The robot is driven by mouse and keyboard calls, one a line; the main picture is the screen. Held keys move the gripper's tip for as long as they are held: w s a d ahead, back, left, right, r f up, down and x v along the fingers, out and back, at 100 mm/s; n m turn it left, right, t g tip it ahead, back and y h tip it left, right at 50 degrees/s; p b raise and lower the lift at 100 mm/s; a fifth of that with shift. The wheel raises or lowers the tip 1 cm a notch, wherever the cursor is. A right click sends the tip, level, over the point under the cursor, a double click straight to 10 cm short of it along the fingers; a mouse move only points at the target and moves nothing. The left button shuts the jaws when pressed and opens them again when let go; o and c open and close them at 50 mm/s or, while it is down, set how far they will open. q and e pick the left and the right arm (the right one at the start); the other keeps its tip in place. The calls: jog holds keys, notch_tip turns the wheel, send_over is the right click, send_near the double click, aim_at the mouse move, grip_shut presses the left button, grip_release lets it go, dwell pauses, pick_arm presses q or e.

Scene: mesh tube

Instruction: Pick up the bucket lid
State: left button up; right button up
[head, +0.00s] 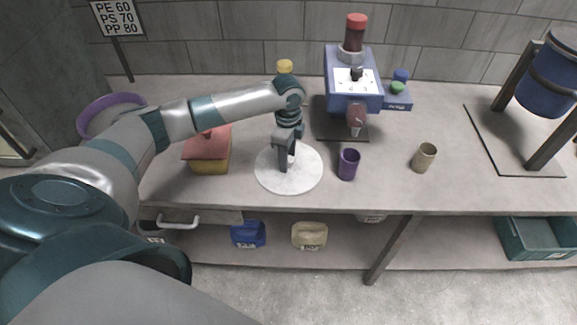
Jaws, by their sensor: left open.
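A flat, round white disc that looks like the bucket lid (300,181) lies on the table near its front edge. My left gripper (287,162) points down over the middle of the disc and is open. A small pale piece like a knob shows between its fingers; I cannot tell whether the fingers touch it. The gripper hides part of the disc's centre and back. My right gripper is not in view.
A purple cup (348,164) stands close to the disc's right, with a tan cup (424,158) farther right. A yellow box with a red top (207,150) is at left. A blue machine (353,85) stands behind. A blue drum (548,80) hangs in a stand at far right.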

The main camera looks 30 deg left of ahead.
pick_arm(q)
grip_shut()
notch_tip(320, 180, up, 10)
jog(key=b, duration=0.2)
jog(key=shift+b, duration=0.4)
jog(key=shift+d, duration=0.1)
dwell(0.4)
